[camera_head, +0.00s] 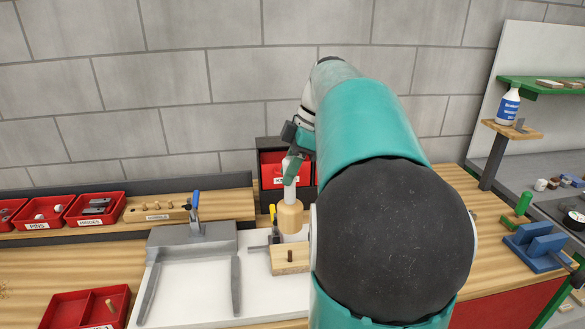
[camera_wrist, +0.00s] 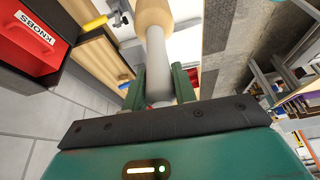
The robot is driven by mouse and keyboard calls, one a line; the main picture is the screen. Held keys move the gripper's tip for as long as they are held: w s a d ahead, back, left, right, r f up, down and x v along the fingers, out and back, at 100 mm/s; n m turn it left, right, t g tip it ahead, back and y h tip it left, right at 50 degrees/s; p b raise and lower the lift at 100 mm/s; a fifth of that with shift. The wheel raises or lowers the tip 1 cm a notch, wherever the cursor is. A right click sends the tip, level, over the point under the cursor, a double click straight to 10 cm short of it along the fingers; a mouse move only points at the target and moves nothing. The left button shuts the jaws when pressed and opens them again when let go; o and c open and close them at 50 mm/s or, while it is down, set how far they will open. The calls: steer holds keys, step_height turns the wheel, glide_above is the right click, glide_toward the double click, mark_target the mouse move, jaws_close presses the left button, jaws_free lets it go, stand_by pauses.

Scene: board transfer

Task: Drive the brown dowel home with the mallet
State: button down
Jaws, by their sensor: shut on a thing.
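My gripper (camera_head: 292,170) is shut on the pale grey handle of the mallet (camera_head: 290,214), whose light wooden head hangs below. In the wrist view, the green fingers of my gripper (camera_wrist: 160,88) close on the handle, and the mallet head (camera_wrist: 154,14) is at the top edge. The brown dowel (camera_head: 290,256) stands upright in a light wooden block (camera_head: 291,267) on the white board. The mallet head shows just above and behind the dowel in the head view, apart from it in the picture. The exact gap is unclear, and my arm hides the right side.
A grey clamp fixture with a blue handle (camera_head: 196,214) stands left of the block. Red bins (camera_head: 95,207) line the back left, and a red tray (camera_head: 72,309) is front left. A red knobs bin (camera_head: 271,170) is behind the mallet. A blue vise (camera_head: 540,246) is at right.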

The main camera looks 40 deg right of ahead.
mark_target(289, 204)
steer(key=shift+a+f, duration=0.15)
steer(key=shift+f, duration=2.55)
steer(key=shift+f, duration=1.6)
steer(key=shift+r, duration=0.15)
steer(key=shift+r, duration=1)
steer(key=shift+f, duration=1.35)
